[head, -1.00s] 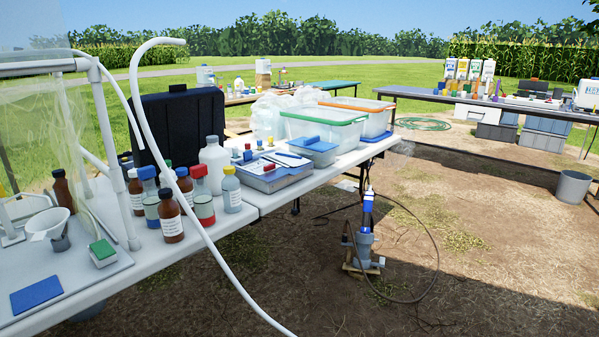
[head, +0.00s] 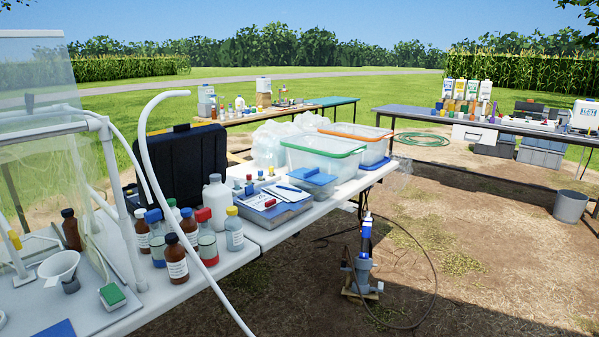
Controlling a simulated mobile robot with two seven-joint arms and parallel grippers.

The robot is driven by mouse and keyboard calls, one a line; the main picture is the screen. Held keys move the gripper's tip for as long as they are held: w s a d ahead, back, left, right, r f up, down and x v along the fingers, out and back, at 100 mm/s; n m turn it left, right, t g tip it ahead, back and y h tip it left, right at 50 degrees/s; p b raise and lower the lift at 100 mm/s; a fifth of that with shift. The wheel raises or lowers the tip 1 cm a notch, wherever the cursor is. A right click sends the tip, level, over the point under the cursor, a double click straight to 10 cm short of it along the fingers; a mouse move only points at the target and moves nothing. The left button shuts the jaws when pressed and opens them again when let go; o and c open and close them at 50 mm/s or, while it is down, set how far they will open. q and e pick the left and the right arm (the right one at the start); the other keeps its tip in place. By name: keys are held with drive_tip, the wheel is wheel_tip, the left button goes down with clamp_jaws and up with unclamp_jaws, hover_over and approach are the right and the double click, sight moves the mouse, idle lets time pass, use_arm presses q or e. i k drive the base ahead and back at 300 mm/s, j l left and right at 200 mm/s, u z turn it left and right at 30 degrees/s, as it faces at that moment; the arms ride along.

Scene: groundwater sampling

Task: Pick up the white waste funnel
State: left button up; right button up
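The white funnel (head: 59,266) sits at the left on the near table, its wide mouth facing up. A small dark grey cup or stem (head: 71,286) shows beneath its right side; I cannot tell whether they are joined. The funnel stands on a grey board, beside a white pipe frame with clear sheeting. Neither of my grippers is in the head view.
A white pipe frame (head: 118,205) and a curved white tube (head: 165,165) rise close to the funnel. Several capped bottles, including an amber one (head: 176,260), crowd its right. A green-topped block (head: 112,296) lies in front. Open dirt ground is at the right.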

sight(61, 266)
drive_tip(key=u, duration=1.35)
